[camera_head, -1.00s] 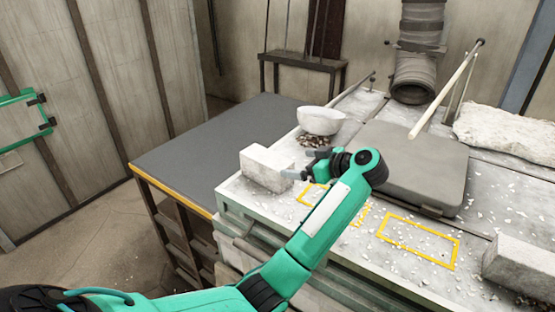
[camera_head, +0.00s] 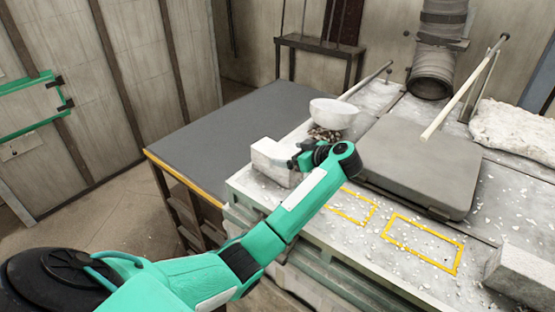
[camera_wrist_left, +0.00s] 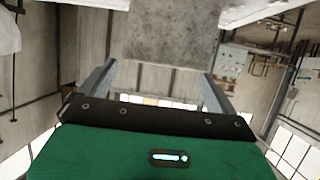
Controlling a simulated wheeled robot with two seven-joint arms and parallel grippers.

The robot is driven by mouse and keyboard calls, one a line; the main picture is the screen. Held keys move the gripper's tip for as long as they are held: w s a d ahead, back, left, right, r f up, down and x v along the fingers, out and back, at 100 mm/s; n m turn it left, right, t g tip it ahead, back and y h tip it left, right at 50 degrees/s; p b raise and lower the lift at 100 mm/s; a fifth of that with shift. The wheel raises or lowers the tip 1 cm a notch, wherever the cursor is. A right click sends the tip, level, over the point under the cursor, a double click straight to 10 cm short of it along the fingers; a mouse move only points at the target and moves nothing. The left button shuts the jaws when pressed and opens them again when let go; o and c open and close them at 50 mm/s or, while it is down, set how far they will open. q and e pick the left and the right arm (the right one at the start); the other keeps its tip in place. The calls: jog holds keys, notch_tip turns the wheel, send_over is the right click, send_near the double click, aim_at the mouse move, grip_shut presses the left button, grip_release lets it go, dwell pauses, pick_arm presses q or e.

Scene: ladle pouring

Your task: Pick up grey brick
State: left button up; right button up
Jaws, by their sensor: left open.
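A pale grey brick (camera_head: 268,160) stands at the left end of the work table, below the white bowl. My left gripper (camera_head: 294,163) is at the brick's right side, its jaws open and directed at it. In the left wrist view a grey brick face (camera_wrist_left: 165,38) fills the top middle, between and beyond the spread fingers (camera_wrist_left: 158,75). I cannot tell whether the fingers touch it. A second grey brick (camera_head: 520,274) lies at the lower right of the table, cut by the picture edge. My right gripper is not in view.
A white bowl (camera_head: 333,114) stands behind the gripper, with dark and pale bits beside it. A grey slab (camera_head: 420,165) lies right of it. Yellow outlines (camera_head: 424,243) mark the table front, strewn with white chips. A dark side table (camera_head: 235,135) is clear.

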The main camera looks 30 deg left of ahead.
aim_at(278, 151)
pick_arm(q)
jog(key=p+x, duration=0.2)
jog(key=x, duration=0.1)
jog(key=shift+s+a+r, duration=0.1)
jog(key=shift+a, duration=0.1)
jog(key=shift+a+f, duration=0.25)
jog(key=shift+a, duration=0.1)
jog(key=shift+d, duration=0.1)
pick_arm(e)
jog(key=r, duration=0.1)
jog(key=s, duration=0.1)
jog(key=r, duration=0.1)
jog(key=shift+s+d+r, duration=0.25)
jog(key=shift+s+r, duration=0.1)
pick_arm(q)
jog(key=c, duration=0.7)
grip_shut()
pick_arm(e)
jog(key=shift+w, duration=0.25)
